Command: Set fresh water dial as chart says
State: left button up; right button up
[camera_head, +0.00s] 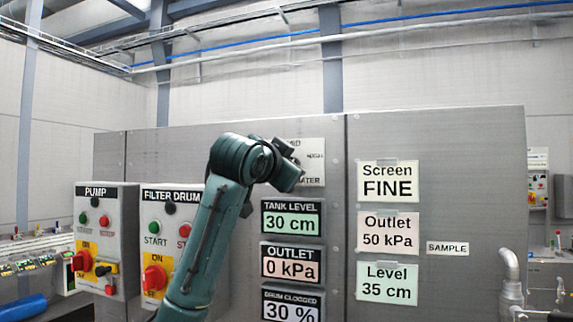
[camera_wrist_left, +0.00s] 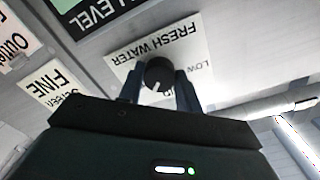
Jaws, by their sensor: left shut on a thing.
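The fresh water dial (camera_wrist_left: 158,74) is a round black knob with a white pointer mark, on a white plate (camera_wrist_left: 190,50) lettered FRESH WATER, upside down in the left wrist view. The mark points towards the bottom of that view; I cannot tell the exact setting. My left gripper (camera_wrist_left: 159,88) has a finger on each side of the knob and is shut on it. In the head view my left gripper (camera_head: 287,172) covers the dial and part of its plate (camera_head: 313,165). The chart notes read Screen FINE (camera_head: 388,181), Outlet 50 kPa (camera_head: 388,232) and Level 35 cm (camera_head: 387,283).
Displays below the dial read tank level 30 cm (camera_head: 291,223), outlet 0 kPa (camera_head: 290,268) and drum clogged 30 % (camera_head: 291,308). The pump box (camera_head: 106,240) and filter drum box (camera_head: 165,225) stick out at left. A SAMPLE label (camera_head: 447,248) and pipe (camera_head: 511,270) are at right.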

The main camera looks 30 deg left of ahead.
pick_arm(q)
jog(key=o, duration=1)
jog(key=shift+s, duration=0.1)
jog(key=b+v, duration=0.3)
jog(key=v, duration=1)
